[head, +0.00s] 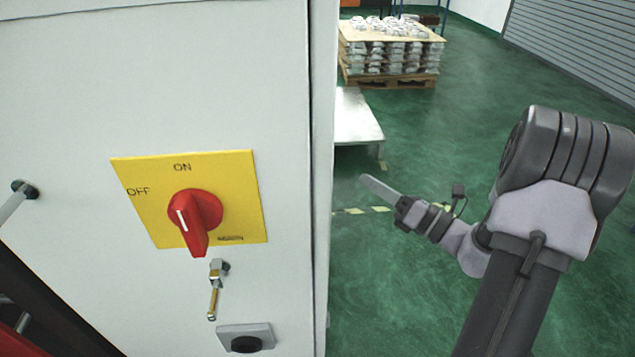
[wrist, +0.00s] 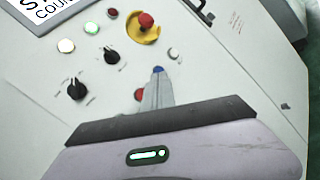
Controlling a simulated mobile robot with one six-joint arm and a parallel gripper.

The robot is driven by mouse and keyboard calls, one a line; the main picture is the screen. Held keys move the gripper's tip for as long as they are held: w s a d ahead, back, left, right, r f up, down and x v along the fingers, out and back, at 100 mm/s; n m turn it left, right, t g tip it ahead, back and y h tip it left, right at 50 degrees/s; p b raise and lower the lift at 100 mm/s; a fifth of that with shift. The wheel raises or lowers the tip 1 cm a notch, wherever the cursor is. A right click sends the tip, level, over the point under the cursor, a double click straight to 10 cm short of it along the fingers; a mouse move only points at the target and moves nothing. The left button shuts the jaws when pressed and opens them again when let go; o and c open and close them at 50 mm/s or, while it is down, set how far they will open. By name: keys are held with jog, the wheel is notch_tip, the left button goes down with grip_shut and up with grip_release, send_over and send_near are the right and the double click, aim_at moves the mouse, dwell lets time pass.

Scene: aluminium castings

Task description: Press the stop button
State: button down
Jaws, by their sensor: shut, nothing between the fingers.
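The wrist view shows a pale control panel (wrist: 215,85) with several buttons and knobs. A red mushroom button (wrist: 146,20) on a yellow surround is near the top. A smaller red button (wrist: 139,95) lies just left of my fingers, partly hidden by them. Their labels are too small to read, so I cannot tell which one is marked stop. My gripper (wrist: 157,78) is shut and empty, its tips over the panel by a blue button (wrist: 158,69); contact cannot be told. In the head view my gripper (head: 368,182) points left, right of a grey cabinet.
Two black knobs (wrist: 110,54) (wrist: 76,88), a white button (wrist: 66,46) and a green-lit button (wrist: 91,28) sit left on the panel. The grey cabinet (head: 60,90) carries a red rotary switch (head: 196,215). A pallet (head: 390,82) of castings stands behind on open green floor.

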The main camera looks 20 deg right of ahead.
jog(key=w+a, duration=0.2)
jog(key=a, duration=0.5)
dwell(2.0)
jog(key=shift+w+a, duration=0.1)
jog(key=shift+a, duration=0.25)
jog(key=shift+w+a+p, duration=0.1)
jog(key=shift+a+p, duration=0.25)
jog(key=shift+a, duration=0.1)
dwell(0.7)
jog(key=shift+d, duration=0.15)
jog(key=shift+s+d, duration=0.2)
jog(key=shift+d, duration=0.45)
jog(key=shift+s+d, duration=0.25)
jog(key=shift+d, duration=0.55)
jog(key=shift+s+d, duration=0.2)
jog(key=shift+d, duration=0.6)
jog(key=shift+s+d, duration=0.25)
jog(key=shift+d, duration=0.55)
